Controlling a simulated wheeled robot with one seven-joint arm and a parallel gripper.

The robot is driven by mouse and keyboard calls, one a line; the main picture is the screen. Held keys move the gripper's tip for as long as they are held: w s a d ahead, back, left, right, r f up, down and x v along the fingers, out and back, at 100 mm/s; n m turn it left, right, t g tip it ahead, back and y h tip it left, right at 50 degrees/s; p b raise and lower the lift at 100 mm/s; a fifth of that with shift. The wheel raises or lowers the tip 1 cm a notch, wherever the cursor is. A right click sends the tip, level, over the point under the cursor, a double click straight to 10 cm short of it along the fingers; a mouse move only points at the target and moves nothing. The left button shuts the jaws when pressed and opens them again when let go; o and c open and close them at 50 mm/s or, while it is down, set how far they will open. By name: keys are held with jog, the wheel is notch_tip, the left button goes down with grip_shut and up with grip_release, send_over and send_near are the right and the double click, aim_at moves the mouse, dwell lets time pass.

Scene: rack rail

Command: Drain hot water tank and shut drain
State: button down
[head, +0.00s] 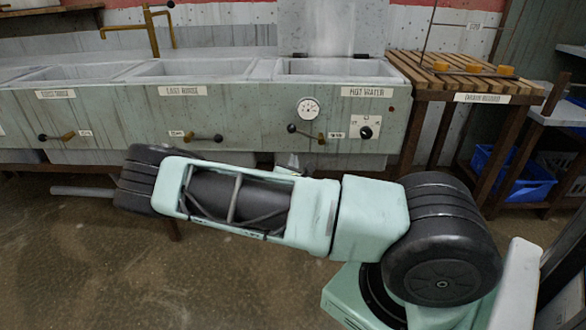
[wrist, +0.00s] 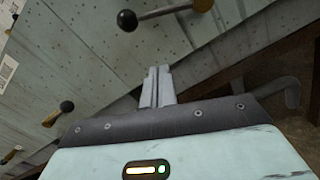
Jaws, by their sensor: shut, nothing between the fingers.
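The hot water tank (head: 340,69) is the right-hand basin, labelled HOT WATER. Its pale inside shows, but I cannot tell the water level. On its front is a drain lever (head: 306,134) with a black knob at the left and a brass end at the right, lying nearly level. The lever also shows at the top of the wrist view (wrist: 165,12). In the wrist view my gripper (wrist: 158,70) is shut and empty, its fingertips below the lever and apart from it in the picture. In the head view my arm hides most of the gripper.
A round gauge (head: 308,108) and a dial (head: 366,132) sit on the tank's front. The East Rinse lever (head: 203,137) is to the left, a further lever (head: 57,136) beyond it. A slatted drain board (head: 440,80) stands right, with a blue crate (head: 515,175) below.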

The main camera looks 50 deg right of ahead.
aim_at(302, 133)
jog(key=shift+w+d+r+b, duration=0.15)
jog(key=shift+w+d+r, duration=0.25)
jog(key=shift+d+r, duration=0.35)
jog(key=shift+w+d+r+b, duration=0.1)
jog(key=shift+w+d+r, duration=0.4)
jog(key=shift+d, duration=0.5)
jog(key=shift+w+d+r+b, duration=0.15)
jog(key=shift+w+d+r, duration=0.15)
jog(key=shift+d+r, duration=0.5)
